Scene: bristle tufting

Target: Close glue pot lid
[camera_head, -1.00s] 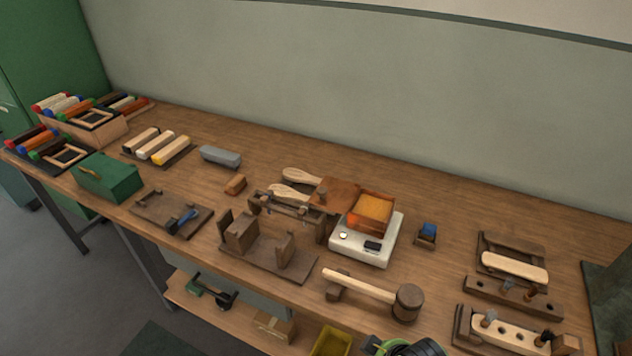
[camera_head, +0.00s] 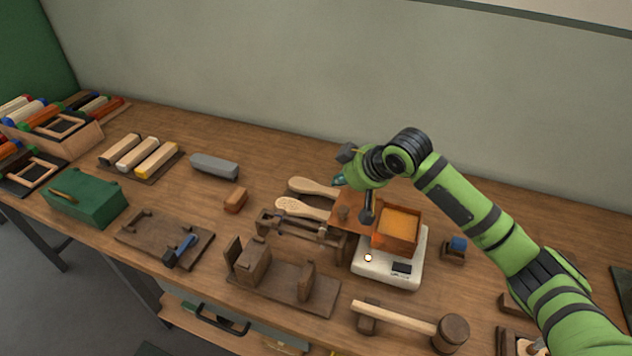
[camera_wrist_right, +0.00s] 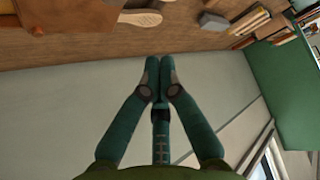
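The glue pot (camera_head: 397,232) is a copper-coloured square box with amber glue showing at its open top. It sits on a white hot plate (camera_head: 385,270) in the head view. Its lid (camera_head: 358,222), a flat brown plate with a small knob, lies folded open at the pot's left side. My right gripper (camera_head: 340,180) is above and behind the lid, apart from it as far as I can tell. In the right wrist view its teal fingers (camera_wrist_right: 159,76) meet at the tips with nothing between them. My arm partly hides the pot's back area. My left gripper is not in view.
Two wooden brush paddles (camera_head: 305,207) lie left of the lid, by a wooden fixture (camera_head: 300,235). A mallet (camera_head: 415,322) lies in front of the hot plate. A small block with a blue top (camera_head: 457,247) stands right of it. The back of the table is mostly clear.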

